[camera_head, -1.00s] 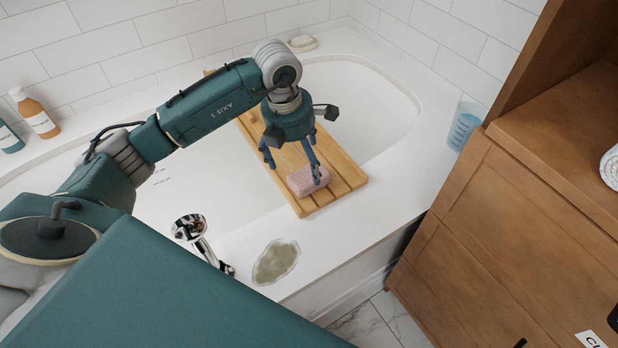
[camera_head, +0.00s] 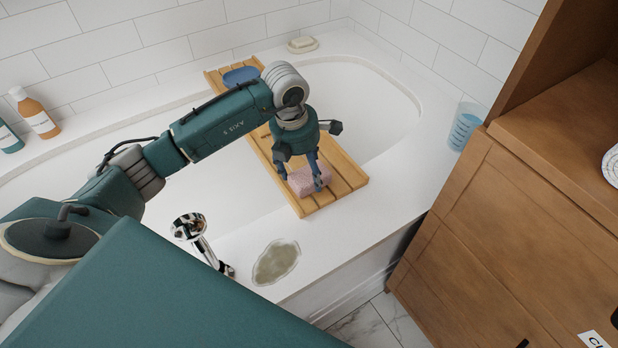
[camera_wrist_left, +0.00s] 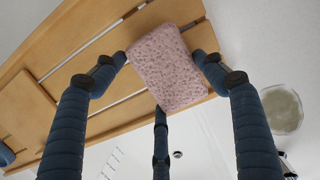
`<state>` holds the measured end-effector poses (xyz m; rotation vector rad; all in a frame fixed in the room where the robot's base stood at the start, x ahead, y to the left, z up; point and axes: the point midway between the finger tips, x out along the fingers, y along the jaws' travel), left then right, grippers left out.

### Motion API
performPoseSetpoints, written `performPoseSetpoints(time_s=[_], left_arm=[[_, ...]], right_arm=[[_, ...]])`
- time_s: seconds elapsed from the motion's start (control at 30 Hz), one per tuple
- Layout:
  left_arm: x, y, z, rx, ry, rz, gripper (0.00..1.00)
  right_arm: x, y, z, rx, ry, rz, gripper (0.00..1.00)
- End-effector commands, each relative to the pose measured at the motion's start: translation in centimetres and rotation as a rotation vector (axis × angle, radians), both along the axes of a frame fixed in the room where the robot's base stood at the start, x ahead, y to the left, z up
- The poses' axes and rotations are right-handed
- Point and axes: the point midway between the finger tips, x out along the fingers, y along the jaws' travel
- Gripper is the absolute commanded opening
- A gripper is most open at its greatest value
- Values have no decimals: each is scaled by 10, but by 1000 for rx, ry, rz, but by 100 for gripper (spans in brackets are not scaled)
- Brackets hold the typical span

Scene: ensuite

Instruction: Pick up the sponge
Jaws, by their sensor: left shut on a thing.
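The pink speckled sponge (camera_head: 304,186) is at the near end of the slatted wooden bath tray (camera_head: 345,180), which lies across the tub. My left gripper (camera_head: 301,177) points down over the sponge with its fingers around it. In the left wrist view the sponge (camera_wrist_left: 168,68) sits between the blue fingers, with the tray slats behind it. The gripper is shut on the sponge; whether the sponge is clear of the slats, I cannot tell. The fingers hide part of it. My right gripper is not in view.
A blue dish (camera_head: 240,76) is at the tray's far end. A chrome hand shower (camera_head: 192,228) and a greenish puddle (camera_head: 277,262) are on the near rim. A blue cup (camera_head: 465,127) stands right, beside the wooden cabinet (camera_head: 500,220). Bottles (camera_head: 36,115) stand left.

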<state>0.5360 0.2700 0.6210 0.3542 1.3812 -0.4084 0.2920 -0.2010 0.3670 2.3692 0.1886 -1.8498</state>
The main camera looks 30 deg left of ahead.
Motion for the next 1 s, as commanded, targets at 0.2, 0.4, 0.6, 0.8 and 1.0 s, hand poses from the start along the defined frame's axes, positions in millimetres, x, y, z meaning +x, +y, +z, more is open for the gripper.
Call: performPoseSetpoints(time_s=[0.2, 0.4, 0.6, 0.8, 1.0], left_arm=[[-3, -2, -5, -2, 9, -3, 53], [-3, -2, 2, -2, 10, -3, 53], [-1, -1, 34, 0, 3, -2, 53], [0, -1, 91, 0, -1, -3, 53], [0, -1, 147, 0, 0, -3, 53]], right_arm=[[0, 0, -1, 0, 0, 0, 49], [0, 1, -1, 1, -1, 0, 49], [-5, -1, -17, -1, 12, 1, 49], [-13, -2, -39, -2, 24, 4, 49], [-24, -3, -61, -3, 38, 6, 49]])
